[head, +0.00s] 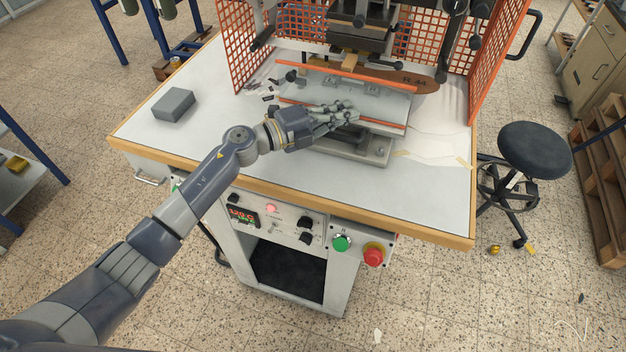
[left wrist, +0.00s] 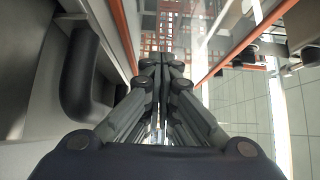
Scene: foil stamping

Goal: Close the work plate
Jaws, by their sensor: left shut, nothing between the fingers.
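The work plate (head: 372,95) is a pale, flat plate in the middle of the press. One orange strip runs along its upper back edge and another along its lower front edge. It appears to stand open, but its exact tilt is hard to tell. My left gripper (head: 353,112) reaches over the front edge from the left, fingers shut and empty. In the left wrist view the closed fingertips (left wrist: 166,60) point between two orange-edged surfaces, with a dark curved handle (left wrist: 82,72) at the left. Whether the fingers touch the plate is unclear. My right gripper is out of view.
The press head (head: 358,42) hangs over the plate, with orange mesh guards (head: 283,30) around it. A grey block (head: 174,104) lies on the left of the white table (head: 205,135). Green and red buttons (head: 374,254) are on the front. A black stool (head: 535,150) stands right.

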